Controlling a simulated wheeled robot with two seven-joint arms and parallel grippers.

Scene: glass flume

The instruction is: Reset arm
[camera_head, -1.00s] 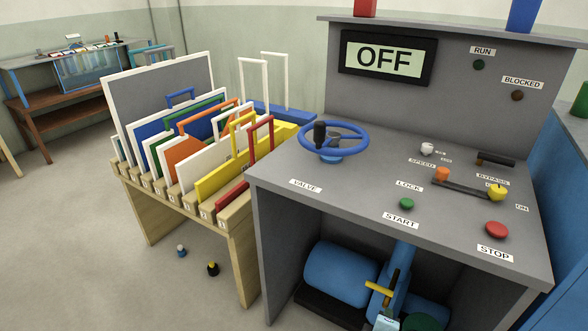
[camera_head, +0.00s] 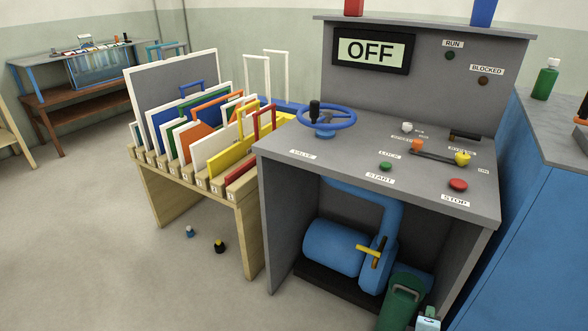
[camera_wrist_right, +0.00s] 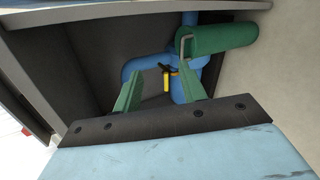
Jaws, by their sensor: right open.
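My right gripper (camera_wrist_right: 163,76) shows in the right wrist view. Its two green fingers are wide apart with nothing between them. Beyond them is the opening under the grey console, with a blue pipe (camera_wrist_right: 135,68) and a yellow-handled valve (camera_wrist_right: 167,80). The fingers appear apart from both. In the head view, a green part (camera_head: 402,300) and a small light-blue part (camera_head: 428,320) show at the bottom edge; I cannot tell whether they are mine. My left gripper is not in view.
The grey console (camera_head: 285,205) bears a blue valve wheel (camera_head: 328,120), buttons and an OFF display (camera_head: 372,51). A wooden rack (camera_head: 165,195) of coloured panels stands left of it. A blue cabinet (camera_head: 540,190) is at right. Two small bottles stand on the otherwise open floor at left.

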